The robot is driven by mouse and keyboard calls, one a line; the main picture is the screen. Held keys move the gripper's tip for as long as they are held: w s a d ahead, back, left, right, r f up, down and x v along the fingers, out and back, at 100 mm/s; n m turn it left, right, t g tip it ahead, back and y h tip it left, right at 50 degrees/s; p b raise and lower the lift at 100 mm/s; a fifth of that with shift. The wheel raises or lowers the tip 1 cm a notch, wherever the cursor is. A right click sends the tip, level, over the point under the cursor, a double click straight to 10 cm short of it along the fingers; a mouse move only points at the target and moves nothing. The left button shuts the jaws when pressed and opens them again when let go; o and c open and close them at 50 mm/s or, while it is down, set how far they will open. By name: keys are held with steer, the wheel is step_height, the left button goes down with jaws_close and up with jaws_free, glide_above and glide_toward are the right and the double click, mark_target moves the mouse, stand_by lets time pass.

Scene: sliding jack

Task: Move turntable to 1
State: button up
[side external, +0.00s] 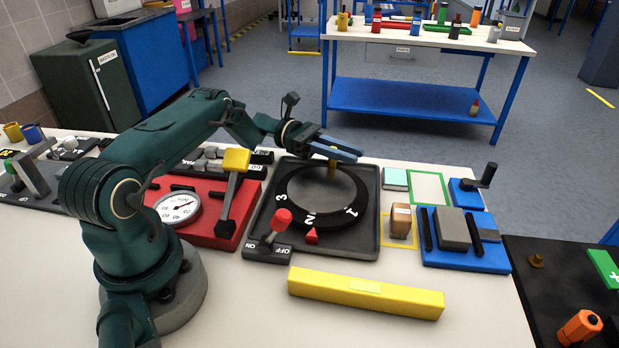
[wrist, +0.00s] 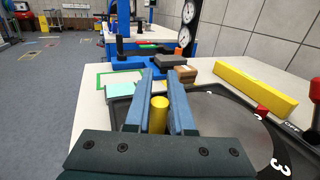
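The turntable (side external: 289,190) is a dark ring marked 1, 2 and 3 around a grey disc, set in a dark square tray. The 2 is nearest the red triangular pointer (side external: 311,236) on the tray's near side; the 1 is to its right. A yellow upright peg (wrist: 159,115) stands at the turntable's far edge. My gripper (side external: 341,149) is at this peg, with one blue finger on each side of it in the wrist view (wrist: 160,73). The gaps beside the peg are very thin, and I cannot tell whether the fingers press on it.
A red-knobbed ON/OFF lever (side external: 281,220) stands at the tray's near left corner. A red panel (side external: 213,222) with a yellow-handled lever is to the left. A brown block (side external: 401,221) and a blue sliding fixture (side external: 465,257) are to the right. A yellow bar (side external: 366,292) lies in front.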

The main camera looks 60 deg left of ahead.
steer(key=o, duration=0.4)
steer(key=shift+o, duration=0.2)
steer(key=shift+v, duration=2.55)
